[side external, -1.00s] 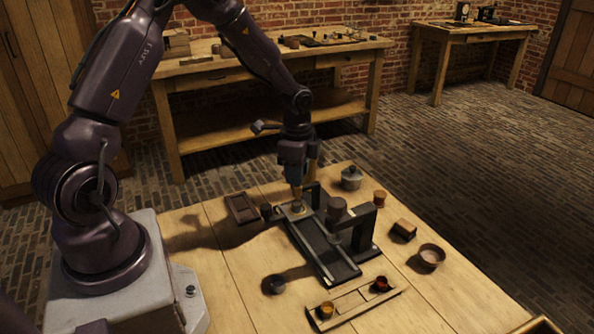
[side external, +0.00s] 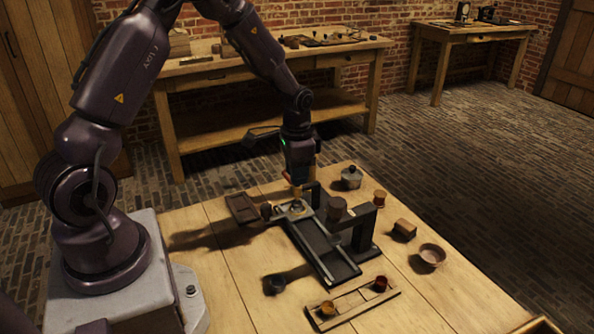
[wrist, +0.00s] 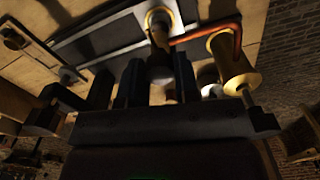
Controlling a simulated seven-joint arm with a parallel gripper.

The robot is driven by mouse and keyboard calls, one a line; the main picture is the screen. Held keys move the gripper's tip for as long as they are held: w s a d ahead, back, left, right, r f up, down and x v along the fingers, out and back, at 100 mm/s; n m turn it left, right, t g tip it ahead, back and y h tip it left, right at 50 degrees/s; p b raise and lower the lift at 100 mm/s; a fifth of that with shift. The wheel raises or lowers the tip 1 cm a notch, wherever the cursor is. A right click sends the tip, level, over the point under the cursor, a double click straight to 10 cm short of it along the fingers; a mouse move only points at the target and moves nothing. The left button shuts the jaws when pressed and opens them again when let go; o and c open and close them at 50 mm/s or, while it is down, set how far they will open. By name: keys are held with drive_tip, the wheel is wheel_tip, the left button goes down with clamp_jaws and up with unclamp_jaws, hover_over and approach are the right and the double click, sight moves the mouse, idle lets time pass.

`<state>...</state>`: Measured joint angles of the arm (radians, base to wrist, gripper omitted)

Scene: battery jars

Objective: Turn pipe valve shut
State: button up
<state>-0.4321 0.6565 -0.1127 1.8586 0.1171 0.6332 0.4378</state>
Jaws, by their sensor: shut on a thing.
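My gripper (side external: 297,192) points down at the far end of the dark tray-like rig (side external: 318,245) on the table. In the wrist view my two dark fingers (wrist: 160,82) are closed around a pale grey piece (wrist: 160,70), which I take to be the pipe valve's handle. A round brass fitting (wrist: 160,22) lies just beyond it. A copper-red pipe (wrist: 205,34) runs from near that fitting to a brass cylinder (wrist: 235,68) on the right. The side view is too small to show the handle's angle, and the fingers hide part of it.
A dark upright frame with a round cup-like part (side external: 337,206) stands close to the right of my gripper. The table's front left is mostly clear.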

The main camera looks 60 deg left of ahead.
drive_tip(key=shift+r, duration=0.1)
idle(0.3)
drive_tip(key=o, duration=0.9)
wheel_tip(320, 180, up, 13)
drive_tip(key=shift+f, duration=0.1)
drive_tip(key=s+d+r+t, duration=0.2)
drive_tip(key=s+d+r, duration=0.1)
drive_tip(key=s, duration=0.3)
drive_tip(key=s+d+r+n+t, duration=0.1)
drive_tip(key=s+d+r, duration=0.3)
drive_tip(key=s+d, duration=0.2)
drive_tip(key=s+d+r+n+t, duration=0.1)
drive_tip(key=s+d+r+t, duration=0.1)
drive_tip(key=s, duration=0.4)
drive_tip(key=shift+s+d+r+t, duration=0.1)
drive_tip(key=shift+d+r+t, duration=0.05)
drive_tip(key=shift+d+r, duration=0.4)
drive_tip(key=shift+s+d+r+t, duration=0.15)
drive_tip(key=shift+d+r, duration=0.15)
drive_tip(key=shift+d, duration=0.4)
